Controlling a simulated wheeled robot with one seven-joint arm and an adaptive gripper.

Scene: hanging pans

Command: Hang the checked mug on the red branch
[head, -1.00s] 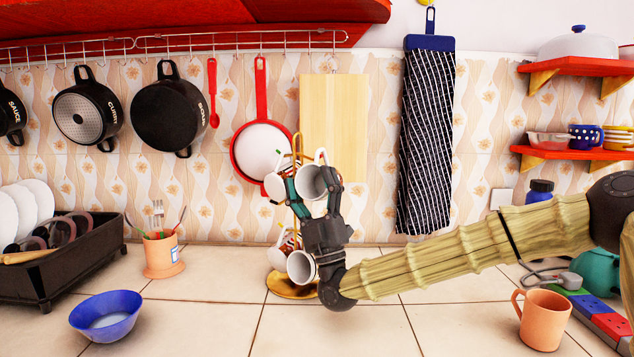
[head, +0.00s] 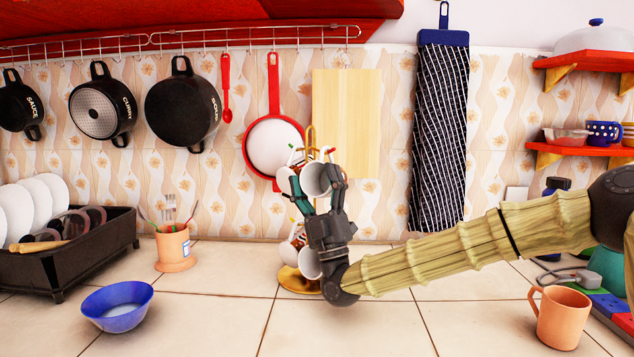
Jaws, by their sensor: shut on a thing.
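My gripper (head: 322,196) is shut on a white mug (head: 314,179), held tilted with its open mouth toward the camera. I see mostly its inside, so its outer pattern is hidden. The gold mug tree (head: 310,138) stands just behind it, largely covered by the mug and gripper. Its round base (head: 293,281) shows below. Other white mugs are on the tree, one low (head: 309,262) beside my gripper. I cannot tell whether the held mug touches a branch.
A blue bowl (head: 117,306), a terracotta utensil pot (head: 173,249) and a dish rack (head: 75,257) stand at left. An orange mug (head: 562,318) stands at right, below my arm. Pans hang on the wall behind. The front middle counter is clear.

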